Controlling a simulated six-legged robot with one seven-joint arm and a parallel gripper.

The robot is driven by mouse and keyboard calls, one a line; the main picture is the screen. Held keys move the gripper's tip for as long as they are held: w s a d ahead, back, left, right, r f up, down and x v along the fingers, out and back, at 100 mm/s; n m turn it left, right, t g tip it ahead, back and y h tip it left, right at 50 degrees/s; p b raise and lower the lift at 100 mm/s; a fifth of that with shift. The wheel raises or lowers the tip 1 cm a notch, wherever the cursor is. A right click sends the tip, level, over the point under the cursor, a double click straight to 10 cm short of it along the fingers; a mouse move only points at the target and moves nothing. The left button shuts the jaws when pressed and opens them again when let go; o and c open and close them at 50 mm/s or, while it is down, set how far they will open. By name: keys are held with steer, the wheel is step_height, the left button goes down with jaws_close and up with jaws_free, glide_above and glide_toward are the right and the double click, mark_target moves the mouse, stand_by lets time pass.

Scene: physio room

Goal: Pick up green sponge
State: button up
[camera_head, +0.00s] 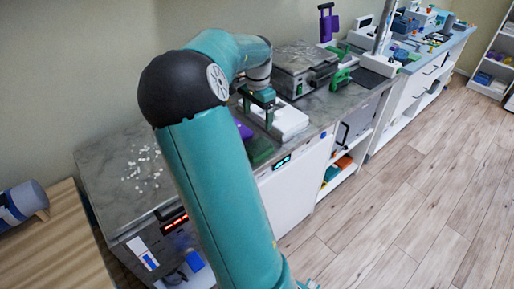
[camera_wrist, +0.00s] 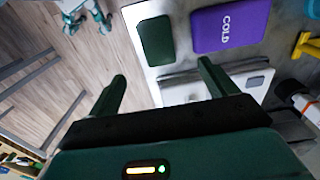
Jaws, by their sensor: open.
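The green sponge (camera_wrist: 157,40) appears to be the dark green rounded block in the wrist view, lying flat on a pale surface beside a purple pack marked COLD (camera_wrist: 230,25). In the head view it shows as a dark green patch (camera_head: 261,151) near the counter's front edge, partly behind my arm. My gripper (camera_head: 257,117) is over the counter, beyond the sponge in the head view. In the wrist view my open gripper (camera_wrist: 162,72) has its two fingers apart with nothing held between them; the sponge lies ahead of the fingertips, apart from them.
A white flat item (camera_head: 290,122) lies on the counter by my gripper. A grey appliance (camera_head: 303,62) and a green-handled object (camera_head: 341,78) stand farther along. White bits (camera_head: 146,165) are scattered on the counter at left. The wooden floor (camera_head: 420,190) at right is clear.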

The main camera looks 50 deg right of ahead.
glide_above(258, 146)
step_height(258, 146, down, 8)
steer(key=shift+d+r, duration=0.1)
steer(key=shift+r, duration=0.15)
step_height(258, 146, down, 6)
steer(key=shift+s+r, duration=0.1)
steer(key=c, duration=1.1)
steer(key=shift+o, duration=0.2)
steer(key=shift+r, duration=0.1)
